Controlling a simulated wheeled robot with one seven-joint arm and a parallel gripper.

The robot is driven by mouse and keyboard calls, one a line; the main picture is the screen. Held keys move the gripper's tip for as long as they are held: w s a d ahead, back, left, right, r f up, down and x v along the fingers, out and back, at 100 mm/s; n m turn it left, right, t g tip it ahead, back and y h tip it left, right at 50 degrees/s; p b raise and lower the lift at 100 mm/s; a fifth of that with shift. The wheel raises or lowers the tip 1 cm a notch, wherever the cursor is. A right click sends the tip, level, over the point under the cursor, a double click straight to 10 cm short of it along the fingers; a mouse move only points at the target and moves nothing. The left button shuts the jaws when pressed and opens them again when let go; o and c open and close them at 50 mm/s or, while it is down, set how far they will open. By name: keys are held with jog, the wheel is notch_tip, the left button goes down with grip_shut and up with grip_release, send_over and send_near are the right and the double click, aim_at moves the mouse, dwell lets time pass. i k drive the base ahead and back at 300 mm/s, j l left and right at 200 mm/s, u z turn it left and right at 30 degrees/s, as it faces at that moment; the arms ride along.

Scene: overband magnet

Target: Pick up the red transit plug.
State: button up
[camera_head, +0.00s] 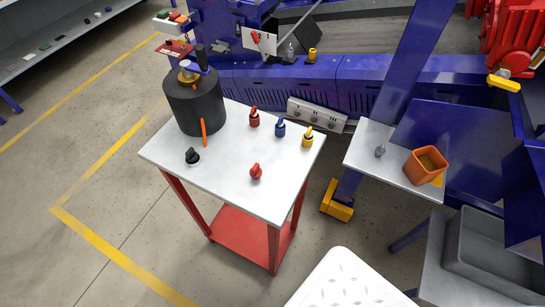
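Two small red things stand on the white top of a red-legged table (225,170). One red piece (256,172) with a rounded knob is near the front edge, right of the middle. The other, a taller red piece (254,118), stands farther back in a row with a blue piece (280,128) and a yellow piece (307,138). I cannot tell for certain which of the two is the red transit plug. Nothing touches either one. My gripper is not in view.
A black knobbed piece (192,156) and a dark cylinder (194,105) with an orange strip (204,133) are on the table's left. A side shelf (362,149) with an orange bin (425,166) is at right. Blue machine framing (345,75) stands behind. Floor at left is clear.

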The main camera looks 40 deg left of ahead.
aim_at(255, 171)
jog(key=u, duration=0.35)
jog(key=i+u, duration=0.15)
jog(key=u, duration=0.2)
jog(key=l+u, duration=0.1)
jog(key=u, duration=1.25)
jog(key=z, duration=1.5)
jog(key=u, duration=1.5)
